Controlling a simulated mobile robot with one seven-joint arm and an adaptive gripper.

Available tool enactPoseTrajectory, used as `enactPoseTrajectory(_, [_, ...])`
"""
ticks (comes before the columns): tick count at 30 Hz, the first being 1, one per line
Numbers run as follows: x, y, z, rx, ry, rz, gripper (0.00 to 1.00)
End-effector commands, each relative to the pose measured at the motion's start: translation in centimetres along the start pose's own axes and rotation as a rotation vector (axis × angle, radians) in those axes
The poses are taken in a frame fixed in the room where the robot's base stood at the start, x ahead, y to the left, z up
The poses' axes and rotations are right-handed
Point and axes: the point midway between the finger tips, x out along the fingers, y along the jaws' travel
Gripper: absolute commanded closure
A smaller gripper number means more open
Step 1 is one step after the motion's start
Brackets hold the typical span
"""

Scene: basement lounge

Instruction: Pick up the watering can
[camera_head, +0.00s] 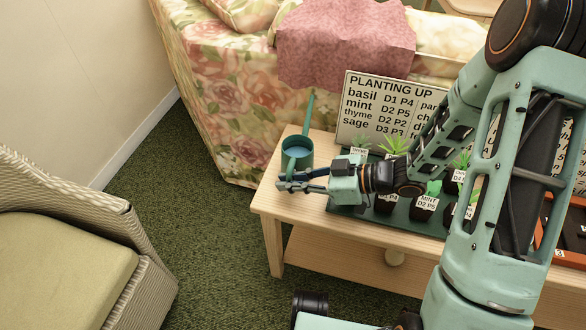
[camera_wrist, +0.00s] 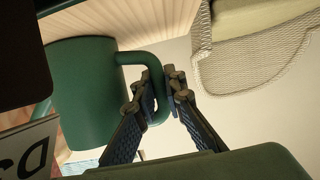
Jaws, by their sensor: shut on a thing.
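The watering can (camera_head: 296,160) is green with a thin spout pointing up and back. In the head view it is at the left end of the wooden table (camera_head: 268,206). In the wrist view its body (camera_wrist: 80,100) fills the left side, with a looped handle (camera_wrist: 130,58) reaching between my fingers. My gripper (camera_head: 283,182) is in front of the can, and in the wrist view its fingers (camera_wrist: 164,82) are closed on the handle. The can's base is hidden behind the gripper, so I cannot tell whether it touches the table.
Potted, labelled seedlings (camera_head: 424,208) stand on a dark green tray right of the can. A "PLANTING UP" board (camera_head: 357,108) stands behind them. A floral sofa (camera_head: 235,90) is behind the table. A wicker armchair (camera_head: 150,262) is at left, with open carpet between.

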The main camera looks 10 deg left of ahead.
Motion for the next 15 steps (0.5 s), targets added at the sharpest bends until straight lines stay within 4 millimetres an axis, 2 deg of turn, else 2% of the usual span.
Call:
enactPoseTrajectory(7, [-0.6,0.0,-1.5,-0.002,0.002,0.001,1.00])
enactPoseTrajectory(11, [-1.3,0.1,-3.2,-0.004,0.002,0.001,1.00])
enactPoseTrajectory(15, [-3.8,-1.6,-5.5,-0.002,0.000,0.004,1.00])
